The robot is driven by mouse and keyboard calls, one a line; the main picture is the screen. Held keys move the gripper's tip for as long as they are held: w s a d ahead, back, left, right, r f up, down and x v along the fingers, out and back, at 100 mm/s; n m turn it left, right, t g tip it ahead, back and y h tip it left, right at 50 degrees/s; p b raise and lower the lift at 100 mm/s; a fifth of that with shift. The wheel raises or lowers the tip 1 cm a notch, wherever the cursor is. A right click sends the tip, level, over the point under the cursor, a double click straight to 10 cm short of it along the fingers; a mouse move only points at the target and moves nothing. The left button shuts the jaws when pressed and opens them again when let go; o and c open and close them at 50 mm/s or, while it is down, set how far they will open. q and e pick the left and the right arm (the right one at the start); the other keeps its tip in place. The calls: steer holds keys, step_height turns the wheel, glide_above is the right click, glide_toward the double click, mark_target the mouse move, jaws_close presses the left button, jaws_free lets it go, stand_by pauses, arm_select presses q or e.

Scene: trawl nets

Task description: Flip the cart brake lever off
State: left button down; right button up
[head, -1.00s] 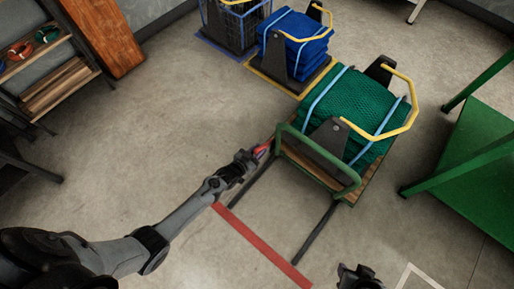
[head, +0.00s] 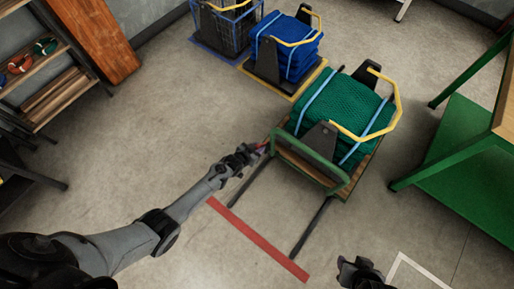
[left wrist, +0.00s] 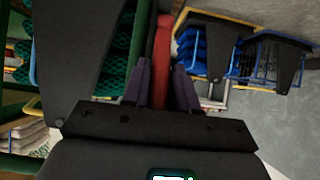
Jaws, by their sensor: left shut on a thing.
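The cart (head: 352,185) has a wooden deck, a green handle frame (head: 308,158) and a green net bundle (head: 345,108) under a yellow bar. The red brake lever (head: 263,146) is at the left end of the handle, mostly hidden by my left gripper (head: 254,151) in the head view. In the left wrist view the red lever (left wrist: 162,55) stands between the fingers of my left gripper (left wrist: 163,80), which is shut on it. My right gripper (head: 358,270) is at the bottom of the head view, away from the cart; its finger opening is unclear.
Two dark rails run on the floor from the cart towards a red floor line (head: 258,240). A blue net stack (head: 290,48) and a wire crate (head: 228,25) stand behind. A green table (head: 470,165) is right, shelves (head: 45,65) left. The floor between is clear.

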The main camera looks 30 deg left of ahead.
arm_select(q)
steer(key=c, duration=1)
jaws_free()
steer(key=shift+o, duration=0.2)
steer(key=shift+r, duration=0.1)
steer(key=shift+s+r+p, duration=0.2)
steer(key=shift+s+p, duration=0.05)
steer(key=shift+p, duration=0.1)
steer(key=p+v, duration=0.5)
steer(key=v, duration=0.5)
steer(key=shift+p, duration=0.3)
steer(key=shift+s+a+f, duration=0.1)
steer(key=shift+s, duration=0.05)
